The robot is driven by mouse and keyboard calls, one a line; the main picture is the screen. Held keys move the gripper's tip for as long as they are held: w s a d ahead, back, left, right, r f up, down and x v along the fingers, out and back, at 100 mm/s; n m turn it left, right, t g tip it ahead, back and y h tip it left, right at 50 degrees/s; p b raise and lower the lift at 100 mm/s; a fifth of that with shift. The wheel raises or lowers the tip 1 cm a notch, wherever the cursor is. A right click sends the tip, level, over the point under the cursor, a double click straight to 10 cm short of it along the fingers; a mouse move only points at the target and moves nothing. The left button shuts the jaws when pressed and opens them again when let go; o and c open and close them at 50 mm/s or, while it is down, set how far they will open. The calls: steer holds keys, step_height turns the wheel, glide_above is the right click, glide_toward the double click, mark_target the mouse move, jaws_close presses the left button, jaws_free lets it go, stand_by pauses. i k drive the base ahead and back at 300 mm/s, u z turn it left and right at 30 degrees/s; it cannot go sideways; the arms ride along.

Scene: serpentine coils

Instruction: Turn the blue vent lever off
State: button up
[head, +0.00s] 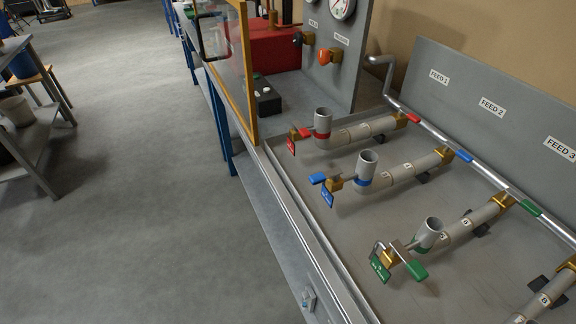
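The blue vent lever (318,179) is a short blue handle on a brass valve (335,184). It sits at the near left end of the middle grey pipe coil (400,173), beside an upright grey cup with a blue band (366,170). The lever points left from the valve, away from the cup. A blue tag (327,198) with small white writing hangs below it. My gripper does not show in the head view, so its state and its distance from the lever are hidden.
A red lever (305,132) is on the coil behind, and a green lever (418,270) is on the coil in front. A yellow-framed clear panel (246,75) stands at the back left of the bench. Open grey floor (130,200) lies left of the bench.

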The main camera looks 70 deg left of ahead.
mark_target(317, 178)
steer(key=u, duration=1.95)
steer(key=i, duration=0.35)
steer(key=u, duration=0.1)
